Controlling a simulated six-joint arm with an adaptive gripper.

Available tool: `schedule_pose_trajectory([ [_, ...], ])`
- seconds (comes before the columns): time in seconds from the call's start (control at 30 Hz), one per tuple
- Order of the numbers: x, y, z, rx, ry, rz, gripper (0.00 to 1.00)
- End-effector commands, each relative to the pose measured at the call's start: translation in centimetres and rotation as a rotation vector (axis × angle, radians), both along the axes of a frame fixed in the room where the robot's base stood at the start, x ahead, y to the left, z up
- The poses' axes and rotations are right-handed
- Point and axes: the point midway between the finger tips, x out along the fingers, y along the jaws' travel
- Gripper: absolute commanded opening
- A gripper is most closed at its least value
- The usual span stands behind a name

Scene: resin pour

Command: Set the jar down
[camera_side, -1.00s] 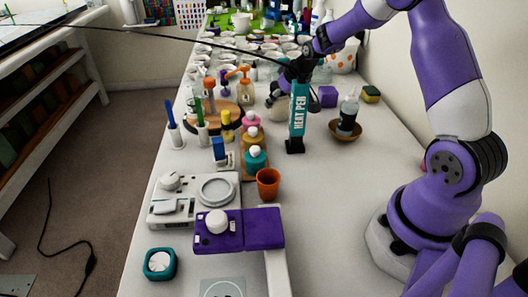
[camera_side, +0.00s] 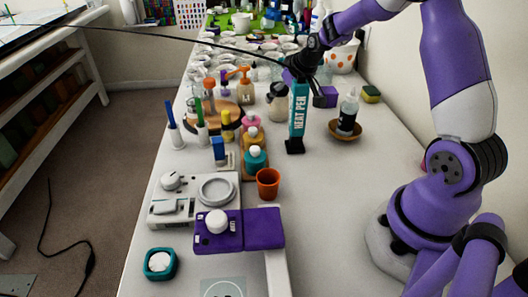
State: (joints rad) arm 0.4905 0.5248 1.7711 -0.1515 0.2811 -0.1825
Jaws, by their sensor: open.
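The jar (camera_side: 278,101), pale and cream-coloured with a greyish top, stands upright on the white table, just left of the HEAT PEN box. My gripper (camera_side: 290,76) is open, above and to the right of the jar and close behind the top of the box. Its fingertips are small and partly hidden, so I cannot tell whether they touch the jar.
The teal HEAT PEN box (camera_side: 298,118) stands upright in front of my gripper. A purple block (camera_side: 325,97) and a wooden bowl with a bottle (camera_side: 346,131) are to the right. A round wooden board (camera_side: 226,121) with bottles is to the left. Cups crowd the back.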

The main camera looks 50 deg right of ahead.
Motion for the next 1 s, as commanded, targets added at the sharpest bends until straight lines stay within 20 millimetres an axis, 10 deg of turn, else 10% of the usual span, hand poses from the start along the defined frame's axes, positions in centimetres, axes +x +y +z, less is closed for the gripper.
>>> schedule_pose_trajectory([
  [0.4,-4.4,0.9,7.1,-0.003,-0.004,-0.001,0.95],
  [1.0,-5.7,2.8,9.0,-0.005,0.003,0.018,0.95],
])
